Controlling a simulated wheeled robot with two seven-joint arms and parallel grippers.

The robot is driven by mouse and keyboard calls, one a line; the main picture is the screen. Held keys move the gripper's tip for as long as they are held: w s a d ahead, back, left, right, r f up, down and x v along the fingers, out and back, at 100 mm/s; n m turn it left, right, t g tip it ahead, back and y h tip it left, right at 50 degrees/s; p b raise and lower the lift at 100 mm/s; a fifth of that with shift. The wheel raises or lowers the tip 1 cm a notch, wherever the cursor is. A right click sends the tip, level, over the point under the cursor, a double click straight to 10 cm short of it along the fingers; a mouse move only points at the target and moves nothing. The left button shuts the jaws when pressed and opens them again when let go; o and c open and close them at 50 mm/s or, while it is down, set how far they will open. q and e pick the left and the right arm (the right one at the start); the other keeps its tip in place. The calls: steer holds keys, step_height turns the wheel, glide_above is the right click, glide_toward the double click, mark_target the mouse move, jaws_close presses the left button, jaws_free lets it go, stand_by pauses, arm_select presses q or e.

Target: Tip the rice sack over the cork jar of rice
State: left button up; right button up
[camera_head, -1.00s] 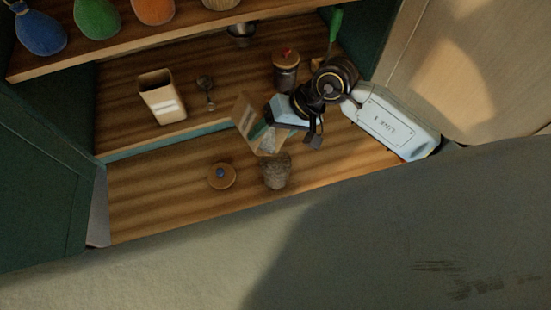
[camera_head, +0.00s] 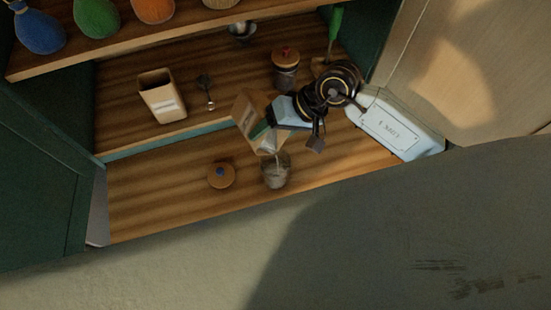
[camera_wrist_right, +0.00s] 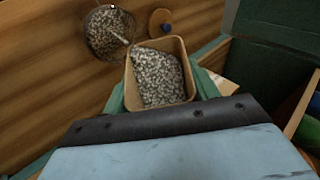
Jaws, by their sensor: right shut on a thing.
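The rice sack (camera_head: 252,115) is a tan, open-topped packet, tilted with its mouth down towards the jar. In the right wrist view the sack (camera_wrist_right: 160,78) shows pale speckled grains inside. My right gripper (camera_head: 272,117) is shut on the sack, its green fingers on either side. The open jar (camera_head: 276,172) stands upright on the lower board, below the sack's mouth. A thin pale stream runs from the mouth into the jar, which also shows grains in the wrist view (camera_wrist_right: 110,32). The cork lid (camera_head: 221,175) with a blue knob lies left of the jar. My left gripper is out of view.
On the raised step stand another tan packet (camera_head: 162,97), a metal scoop (camera_head: 207,92), a metal bowl (camera_head: 242,31) and a jar with a red-knobbed lid (camera_head: 285,70). Coloured bundles stand on the upper shelf (camera_head: 150,42). The lower board's left part is clear.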

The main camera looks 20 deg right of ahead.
steer(key=shift+s+r+t+b, duration=0.15)
steer(key=shift+t+b, duration=0.15)
steer(key=shift+b, duration=0.3)
stand_by(1.6)
steer(key=p, duration=0.2)
steer(key=shift+w+a+r+g+p, duration=0.2)
steer(key=shift+r+g+p, duration=0.1)
steer(key=shift+g, duration=0.1)
steer(key=w+f+g+b, duration=0.1)
steer(key=b, duration=0.1)
steer(key=shift+w+f+m+g+h+b, duration=0.15)
steer(key=shift+m+g+h+b, duration=0.15)
steer(key=shift+r+g, duration=0.35)
steer(key=shift+g, duration=0.15)
steer(key=shift+r, duration=0.1)
